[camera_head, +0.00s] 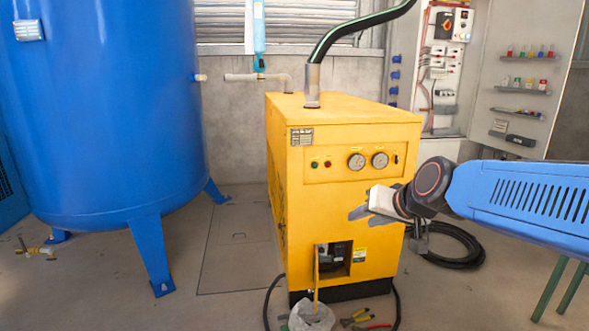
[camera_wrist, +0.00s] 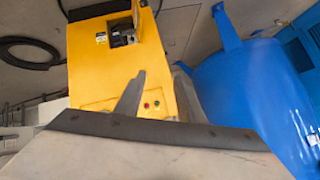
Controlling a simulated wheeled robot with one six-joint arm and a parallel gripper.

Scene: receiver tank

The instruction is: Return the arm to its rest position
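My arm (camera_head: 520,205), with a blue link and a dark wrist joint, reaches in from the right side in the head view. My gripper (camera_head: 361,215) points left in front of the yellow dryer's front face. Its grey fingers look spread apart, with nothing seen between them. The wrist view shows the fingers of my gripper (camera_wrist: 158,75) against the yellow cabinet, also with a gap between. Whether the fingers touch the cabinet cannot be told, but they seem clear of it.
The yellow dryer cabinet (camera_head: 345,225) stands centrally, with a small open bay (camera_head: 335,258) low down. A blue tank (camera_head: 105,110) stands left. A plastic bag (camera_head: 311,317), tools (camera_head: 362,318) and a coiled black hose (camera_head: 460,250) lie on the floor. An open electrical cabinet (camera_head: 445,75) is behind.

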